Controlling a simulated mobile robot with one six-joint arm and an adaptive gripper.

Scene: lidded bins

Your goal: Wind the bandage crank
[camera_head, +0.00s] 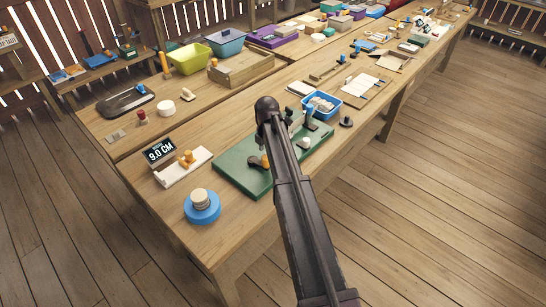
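A green board (233,172) lies near the front edge of the long wooden table, partly hidden behind my arm. It seems to be the bandage winder. A small orange-brown knob with a dark part (256,163) sits on its left side. A small white roll (305,143) and dark upright parts stand on its right side. I cannot tell which part is the crank. My dark arm crosses over the middle of the board. My gripper cannot be made out; my arm may hide it.
A blue round base with a beige roll (201,205) stands at the table's front left corner. A white stand with an orange knob (183,168) and a "9.0 CM" sign (160,151) are behind it. A blue bin (321,106) stands just beyond the board.

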